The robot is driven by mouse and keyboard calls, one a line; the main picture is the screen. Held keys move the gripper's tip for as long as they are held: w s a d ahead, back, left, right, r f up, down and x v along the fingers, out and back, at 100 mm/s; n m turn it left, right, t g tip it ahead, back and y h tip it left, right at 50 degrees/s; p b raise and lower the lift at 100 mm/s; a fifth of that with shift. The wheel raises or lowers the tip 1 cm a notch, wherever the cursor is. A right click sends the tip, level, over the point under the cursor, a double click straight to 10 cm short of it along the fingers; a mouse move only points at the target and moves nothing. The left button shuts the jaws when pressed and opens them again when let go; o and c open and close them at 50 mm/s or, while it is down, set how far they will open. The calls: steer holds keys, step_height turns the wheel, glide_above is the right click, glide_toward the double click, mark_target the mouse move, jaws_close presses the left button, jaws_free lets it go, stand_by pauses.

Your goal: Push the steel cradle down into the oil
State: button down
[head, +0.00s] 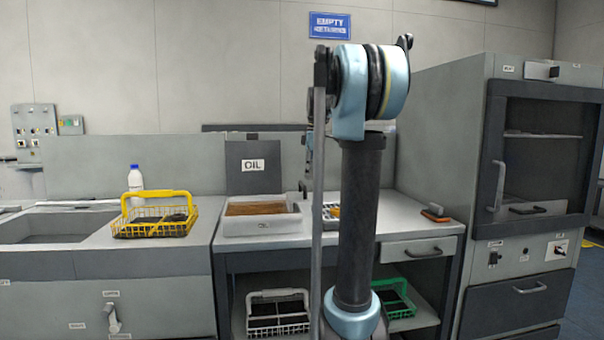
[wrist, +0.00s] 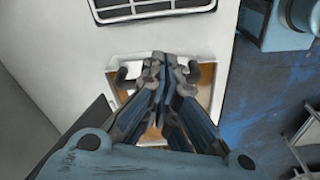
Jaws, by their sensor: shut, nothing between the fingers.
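The oil tank (head: 228,229), a pale box with brown contents, stands on the bench below the OIL sign (head: 253,165). I cannot make out the steel cradle clearly in either view. In the wrist view my gripper (wrist: 166,62) is shut and empty, pointing down over a pale frame with brown and white inside (wrist: 207,75). Dark handle-like parts (wrist: 128,71) show beside the fingers. The fingers hide the middle of the frame, and I cannot tell whether they touch it. In the head view my arm hides much of this area.
A yellow wire basket (head: 157,200) stands left of the tank, before a white bottle (head: 136,180). A small white tray with orange in it (head: 331,211) is right of the tank. A white-rimmed basket (head: 278,296) and a green basket (head: 401,303) are below. A grey cabinet (head: 450,150) stands right.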

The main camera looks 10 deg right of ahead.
step_height(320, 180, up, 12)
steer(key=d, duration=0.1)
steer(key=shift+s, duration=0.15)
stand_by(0.3)
steer(key=shift+d+f, duration=0.1)
stand_by(0.6)
steer(key=s+a+f+m, duration=0.1)
steer(key=s+f+m, duration=0.3)
steer(key=s+f, duration=0.7)
steer(key=s+a+f+m+t, duration=0.1)
steer(key=s+f+m, duration=0.4)
steer(key=s+f, duration=0.6)
steer(key=s+a+f+m+h, duration=0.1)
steer(key=s+f+m, duration=0.3)
steer(key=s+f, duration=0.7)
step_height(320, 180, down, 10)
steer(key=shift+s+a+r+m+t, duration=0.15)
steer(key=shift+s+r+m+t, duration=0.1)
steer(key=shift+s+m+t, duration=0.15)
steer(key=shift+w+f, duration=0.2)
steer(key=shift+w, duration=0.3)
steer(key=c, duration=2.3)
jaws_free()
